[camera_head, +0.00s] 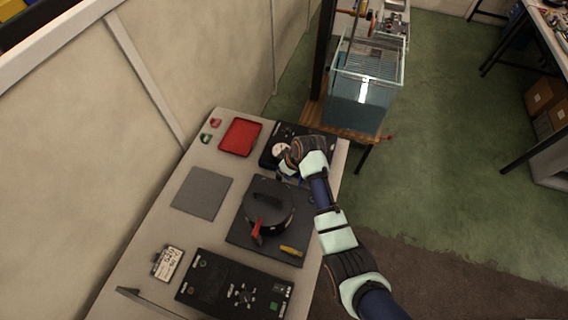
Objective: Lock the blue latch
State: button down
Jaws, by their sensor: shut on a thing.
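A dark round sealed cylinder (270,212) with a black handle on its lid stands on a dark square mat (240,243) on the table. A red latch (256,231) shows on its near side. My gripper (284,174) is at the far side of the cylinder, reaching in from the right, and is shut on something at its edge. A little blue shows by the fingertips, which fits the blue latch, but my gripper and wrist hide most of it. I cannot tell the latch's position.
A yellow-handled tool (291,250) lies at the mat's near right. A black control panel (232,286) is in front, another black unit (270,153) behind. A red tray (240,137), a grey pad (202,193) and a small meter (168,263) lie to the left. A glass tank (362,95) stands beyond.

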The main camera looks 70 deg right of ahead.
jog(key=m+p, duration=0.1)
jog(key=m, duration=0.1)
jog(key=m+h+p, duration=0.1)
jog(key=shift+w+a+r+m+g+p, duration=0.15)
jog(key=shift+a+r+m+g+p, duration=0.15)
jog(key=shift+m+g+p, duration=0.1)
jog(key=shift+w+a+f+m+g+h, duration=0.15)
jog(key=shift+m+g+h, duration=0.3)
jog(key=shift+m, duration=1.2)
jog(key=shift+w+a+f+m+g+h, duration=0.1)
jog(key=shift+w+m+g+h, duration=0.35)
jog(key=shift+m, duration=1.25)
jog(key=shift+w+a+f+m+g+h, duration=0.15)
jog(key=shift+m+g, duration=0.55)
jog(key=shift+m, duration=0.95)
jog(key=shift+s+d+r, duration=0.1)
jog(key=shift+r, duration=0.05)
jog(key=c, duration=1.2)
grip_release()
